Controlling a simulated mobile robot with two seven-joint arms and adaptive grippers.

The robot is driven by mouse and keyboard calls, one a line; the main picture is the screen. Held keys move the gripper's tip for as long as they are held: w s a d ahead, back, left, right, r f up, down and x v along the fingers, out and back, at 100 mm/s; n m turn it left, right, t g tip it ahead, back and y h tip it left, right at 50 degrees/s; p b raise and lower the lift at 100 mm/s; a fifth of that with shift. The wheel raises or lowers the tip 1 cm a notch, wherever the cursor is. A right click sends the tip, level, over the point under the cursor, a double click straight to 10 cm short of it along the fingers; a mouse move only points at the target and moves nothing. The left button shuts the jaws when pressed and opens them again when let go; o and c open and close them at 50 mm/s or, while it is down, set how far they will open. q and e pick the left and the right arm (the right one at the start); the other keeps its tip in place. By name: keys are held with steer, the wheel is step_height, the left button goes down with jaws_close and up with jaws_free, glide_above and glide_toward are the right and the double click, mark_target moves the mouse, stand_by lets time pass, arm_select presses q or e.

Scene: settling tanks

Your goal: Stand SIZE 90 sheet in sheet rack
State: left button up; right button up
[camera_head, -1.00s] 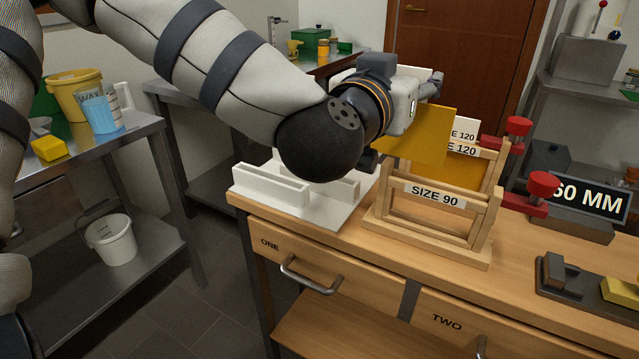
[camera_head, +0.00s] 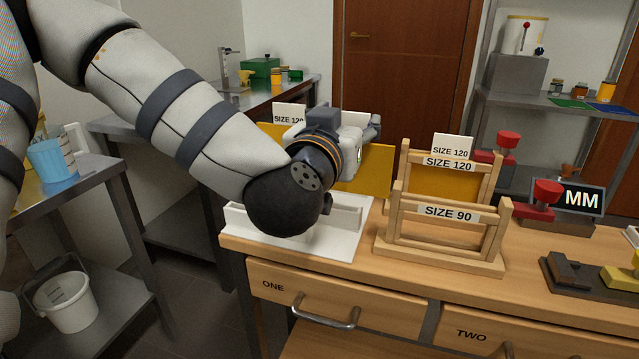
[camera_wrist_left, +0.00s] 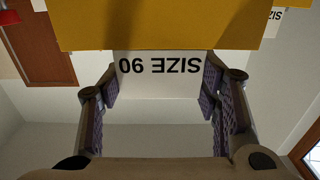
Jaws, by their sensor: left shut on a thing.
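My left gripper (camera_head: 370,128) is shut on the white SIZE 90 tag of a yellow sheet (camera_head: 375,175). In the left wrist view the fingers (camera_wrist_left: 160,82) pinch the tag (camera_wrist_left: 160,66), which reads upside down, and the yellow sheet (camera_wrist_left: 160,22) spreads beyond it. The front frame, labelled SIZE 90 (camera_head: 448,213), looks empty. A yellow SIZE 120 sheet (camera_head: 440,184) stands in the rear frame. My right gripper is out of view.
A white slotted holder (camera_head: 345,240) lies left of the rack, below my wrist. Another SIZE 120 tag (camera_head: 288,113) shows behind my arm. Red-knobbed devices (camera_head: 547,192) stand close to the rack's right. A dark fixture (camera_head: 572,272) sits at the front right.

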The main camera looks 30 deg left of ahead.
arm_select(q)
steer(key=w+a+f+b, duration=0.2)
steer(key=w+a+f, duration=0.1)
steer(key=a+f, duration=0.4)
step_height(320, 180, down, 4)
steer(key=shift+w+a+r+b, duration=0.1)
steer(key=shift+w+a+b, duration=0.2)
steer(key=shift+w, duration=0.1)
steer(key=o, duration=1.3)
steer(key=shift+c, duration=0.2)
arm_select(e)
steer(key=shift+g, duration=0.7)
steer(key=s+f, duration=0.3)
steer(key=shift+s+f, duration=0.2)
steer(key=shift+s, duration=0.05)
